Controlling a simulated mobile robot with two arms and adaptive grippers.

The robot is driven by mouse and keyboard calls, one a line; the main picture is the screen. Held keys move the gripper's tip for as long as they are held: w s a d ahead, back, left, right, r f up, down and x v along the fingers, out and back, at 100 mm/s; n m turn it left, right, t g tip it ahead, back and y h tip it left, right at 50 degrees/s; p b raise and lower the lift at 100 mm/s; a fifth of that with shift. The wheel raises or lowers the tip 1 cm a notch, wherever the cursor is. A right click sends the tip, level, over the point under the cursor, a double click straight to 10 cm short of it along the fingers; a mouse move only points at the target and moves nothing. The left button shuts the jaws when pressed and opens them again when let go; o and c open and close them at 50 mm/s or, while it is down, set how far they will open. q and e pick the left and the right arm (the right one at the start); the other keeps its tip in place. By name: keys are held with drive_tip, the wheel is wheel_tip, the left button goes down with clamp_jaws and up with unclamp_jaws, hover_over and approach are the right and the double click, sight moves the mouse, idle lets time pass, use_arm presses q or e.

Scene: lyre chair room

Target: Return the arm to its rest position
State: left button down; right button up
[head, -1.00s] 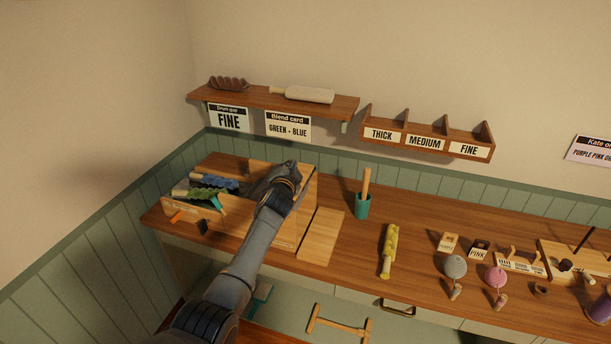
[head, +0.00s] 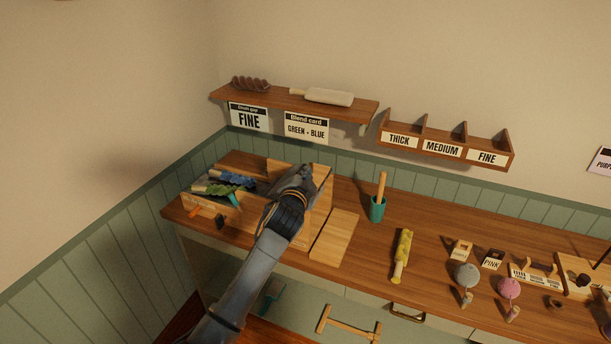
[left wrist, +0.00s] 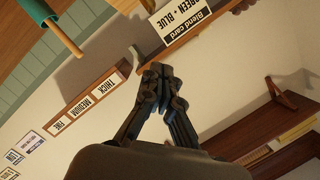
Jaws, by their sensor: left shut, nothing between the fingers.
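My left arm (head: 242,278) comes in from the bottom of the head view and reaches up over the workbench. My left gripper (head: 304,172) is at the wooden box on the bench, in front of its back boards, and its fingertips are hard to make out there. In the left wrist view, the left gripper (left wrist: 160,75) has its fingers together with nothing between them. My right gripper is not in view.
A shelf (head: 290,105) and a three-slot rack (head: 445,147) hang above.

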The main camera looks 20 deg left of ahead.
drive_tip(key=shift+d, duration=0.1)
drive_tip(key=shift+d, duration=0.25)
